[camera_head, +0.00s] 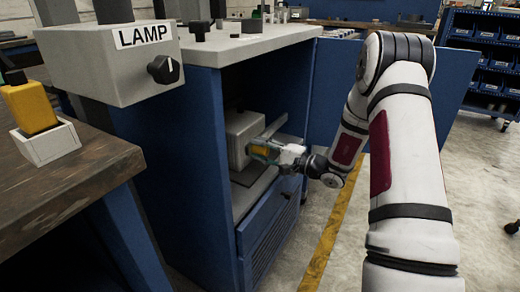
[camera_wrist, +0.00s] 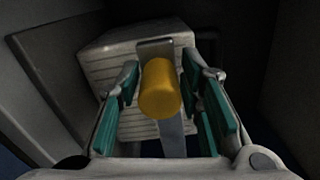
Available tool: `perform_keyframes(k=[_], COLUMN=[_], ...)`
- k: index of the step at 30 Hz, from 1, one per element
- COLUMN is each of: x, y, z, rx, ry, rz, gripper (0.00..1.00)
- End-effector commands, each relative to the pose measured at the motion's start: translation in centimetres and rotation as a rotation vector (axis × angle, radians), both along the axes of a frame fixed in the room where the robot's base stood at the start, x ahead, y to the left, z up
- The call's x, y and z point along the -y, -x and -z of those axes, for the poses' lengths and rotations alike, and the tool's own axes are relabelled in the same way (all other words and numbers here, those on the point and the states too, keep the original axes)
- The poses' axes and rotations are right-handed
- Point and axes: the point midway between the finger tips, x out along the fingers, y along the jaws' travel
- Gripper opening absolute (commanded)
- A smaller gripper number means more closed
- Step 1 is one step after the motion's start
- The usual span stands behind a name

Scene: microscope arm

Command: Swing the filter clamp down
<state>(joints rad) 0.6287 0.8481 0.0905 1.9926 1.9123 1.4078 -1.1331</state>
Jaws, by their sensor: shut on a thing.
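The filter clamp shows as a yellow cylindrical grip on a flat grey metal arm, in front of a pale ribbed housing inside the blue cabinet. Its yellow grip (camera_wrist: 160,90) is between the teal finger pads in the wrist view and shows small in the head view (camera_head: 260,150). My gripper (camera_head: 268,152) reaches into the open cabinet from the right and is shut on the yellow grip. The housing (camera_head: 241,134) stands just behind it and also shows in the wrist view (camera_wrist: 112,62). The fingers partly hide the clamp in the head view.
The blue cabinet's side wall (camera_head: 185,165) and lower drawer front (camera_head: 268,235) border the opening. Its open door (camera_head: 338,95) stands at the right. A grey LAMP box (camera_head: 110,65) overhangs at upper left, above a wooden bench (camera_head: 70,180). Floor is clear at the lower right.

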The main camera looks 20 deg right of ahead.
Motion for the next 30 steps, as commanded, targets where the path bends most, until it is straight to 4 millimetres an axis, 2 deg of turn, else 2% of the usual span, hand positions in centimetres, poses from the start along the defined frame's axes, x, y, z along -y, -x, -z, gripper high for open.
perform_keyframes(k=[1,4,5,6,24,30], x=[0.0,0.0,0.0,0.0,0.1,1.4], y=[0.2,0.2,0.2,0.2,0.1,1.7], z=[0.8,0.9,0.9,0.9,0.4,0.4], rx=[-0.022,-0.023,-0.024,-0.023,-0.01,-0.01], ry=[0.0,-0.002,-0.001,-0.002,0.0,0.001], rz=[0.002,0.002,0.002,0.002,0.002,0.004], gripper=[0.0,0.0,0.4,0.46,0.46,0.46])
